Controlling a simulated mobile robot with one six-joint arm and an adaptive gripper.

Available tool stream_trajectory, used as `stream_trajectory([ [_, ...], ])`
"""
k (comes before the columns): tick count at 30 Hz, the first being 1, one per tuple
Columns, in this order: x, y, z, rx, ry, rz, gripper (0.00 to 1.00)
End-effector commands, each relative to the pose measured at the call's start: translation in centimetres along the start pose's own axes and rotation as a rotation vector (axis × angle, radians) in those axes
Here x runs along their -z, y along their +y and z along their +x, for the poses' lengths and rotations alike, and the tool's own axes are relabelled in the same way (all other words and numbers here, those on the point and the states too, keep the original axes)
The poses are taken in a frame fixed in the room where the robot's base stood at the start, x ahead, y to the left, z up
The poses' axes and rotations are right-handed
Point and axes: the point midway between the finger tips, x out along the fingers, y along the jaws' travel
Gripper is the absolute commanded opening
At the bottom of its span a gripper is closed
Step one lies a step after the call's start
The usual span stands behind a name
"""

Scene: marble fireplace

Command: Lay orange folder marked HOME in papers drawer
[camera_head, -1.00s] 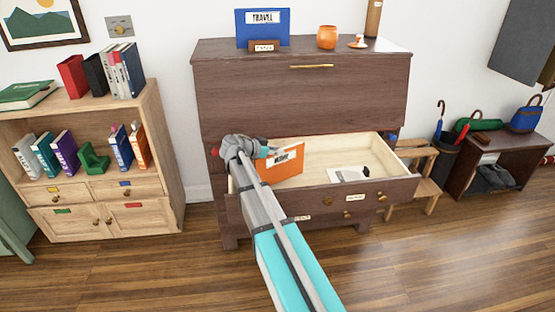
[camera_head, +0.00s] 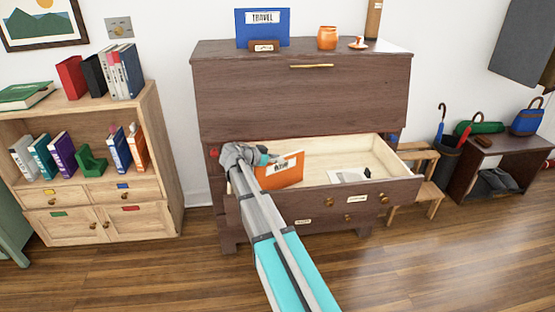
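The orange folder (camera_head: 277,175) with a white label is at the left end of the open drawer (camera_head: 400,185), tilted, its lower part inside or just over the drawer. The label's writing is hard to read now. My gripper (camera_head: 272,160) is at the folder's upper edge, and its fingers appear closed on it. The drawer is pulled out from the dark wooden bureau (camera_head: 300,95). Its front bears a small white label too small to read. My arm hides the drawer's left front part.
Inside the drawer lie a white paper (camera_head: 347,175) and a small dark item. A blue TRAVEL folder (camera_head: 262,28) and an orange jar (camera_head: 327,37) stand on top of the bureau. A bookshelf (camera_head: 165,150) stands left and a small wooden step (camera_head: 428,190) right.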

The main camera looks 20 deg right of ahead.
Motion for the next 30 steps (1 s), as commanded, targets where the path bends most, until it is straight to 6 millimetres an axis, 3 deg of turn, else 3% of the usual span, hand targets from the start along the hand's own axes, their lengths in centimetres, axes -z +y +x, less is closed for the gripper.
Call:
stream_trajectory([
  [1,0.0,0.0,0.0,0.0,0.0,0.0,0.45],
  [3,0.0,0.0,0.0,0.0,0.0,0.0,0.58],
  [4,0.0,0.0,0.0,0.0,0.0,0.0,0.59],
  [20,0.4,0.0,-0.2,0.0,0.0,0.0,0.59],
  [30,0.5,0.0,-4.4,0.002,0.0,-0.002,0.59],
])
